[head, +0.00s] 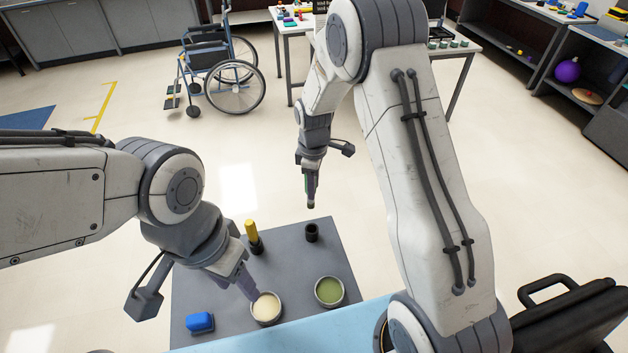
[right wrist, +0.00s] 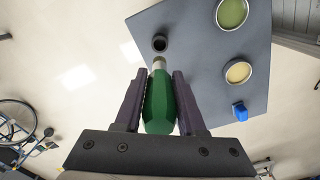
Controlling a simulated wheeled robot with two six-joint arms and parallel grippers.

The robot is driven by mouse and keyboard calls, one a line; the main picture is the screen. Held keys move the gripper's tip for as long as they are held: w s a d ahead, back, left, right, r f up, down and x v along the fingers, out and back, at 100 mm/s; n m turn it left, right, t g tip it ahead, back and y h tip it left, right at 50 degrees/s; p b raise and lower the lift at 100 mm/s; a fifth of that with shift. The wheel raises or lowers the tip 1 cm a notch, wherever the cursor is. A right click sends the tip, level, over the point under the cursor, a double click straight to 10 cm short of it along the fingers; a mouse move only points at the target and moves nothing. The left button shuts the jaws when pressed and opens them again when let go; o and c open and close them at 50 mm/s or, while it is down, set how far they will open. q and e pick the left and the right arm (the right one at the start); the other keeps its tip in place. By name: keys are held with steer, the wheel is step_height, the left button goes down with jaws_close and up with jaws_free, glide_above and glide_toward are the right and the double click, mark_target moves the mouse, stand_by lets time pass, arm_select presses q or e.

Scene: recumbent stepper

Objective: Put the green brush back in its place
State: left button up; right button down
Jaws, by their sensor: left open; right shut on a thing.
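The green brush (right wrist: 160,100) is between the fingers of my right gripper (right wrist: 159,80), which is shut on its green handle; its pale end points away from the palm. In the head view my right gripper (head: 311,196) hangs above and behind an upright, dark, open-topped holder (head: 311,232) on the grey table. In the right wrist view the dark holder (right wrist: 159,43) lies just beyond the brush's pale end, and its opening looks empty. I cannot tell the exact gap. My left gripper (head: 248,284) is open, beside and partly over the cream-filled bowl (head: 266,308).
The grey table (head: 200,280) also carries an upright yellow-handled brush (head: 253,237), a bowl with green contents (head: 329,291) and a blue block-like object (head: 200,322). A black case (head: 565,320) is at the lower right. A wheelchair (head: 220,70) stands well behind on open floor.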

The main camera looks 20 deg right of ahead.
mark_target(314, 203)
steer(key=shift+w, duration=0.1)
steer(key=shift+r, duration=0.1)
steer(key=shift+f, duration=0.4)
steer(key=shift+f+b, duration=2.4)
steer(key=shift+f, duration=0.75)
steer(key=shift+f, duration=0.3)
steer(key=shift+f+b, duration=3)
steer(key=shift+f, duration=1.2)
steer(key=shift+c, duration=2.1)
jaws_free()
